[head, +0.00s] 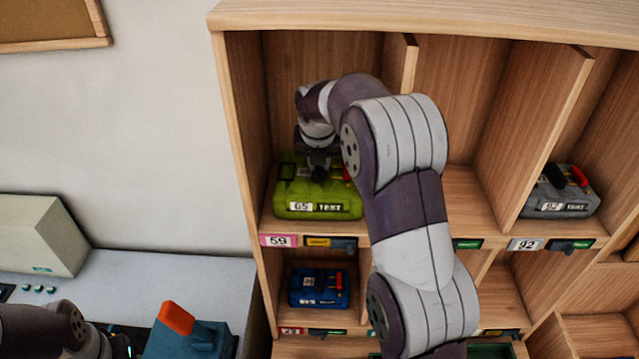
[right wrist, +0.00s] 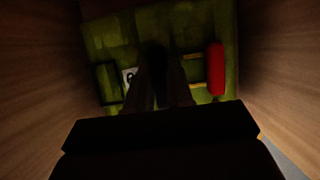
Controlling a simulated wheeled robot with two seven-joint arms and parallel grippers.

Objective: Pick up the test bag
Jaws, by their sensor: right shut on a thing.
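A green bag (head: 317,192) labelled "65 TEST" sits in the upper left compartment of the wooden shelf. In the right wrist view the bag (right wrist: 120,40) fills the space below the fingers, with a red piece at its right side. My right gripper (head: 320,168) reaches down onto the bag's top from above and is shut on it; the exact grip is dark in the right wrist view (right wrist: 161,92). Part of my left arm shows at the lower left, its gripper out of frame.
A blue bag (head: 319,287) lies in the compartment below, and a grey bag (head: 562,192) marked 92 stands to the right. Wooden dividers (head: 546,135) flank the compartments. A teal case (head: 190,340) with an orange part sits at the bottom left by a white counter (head: 165,285).

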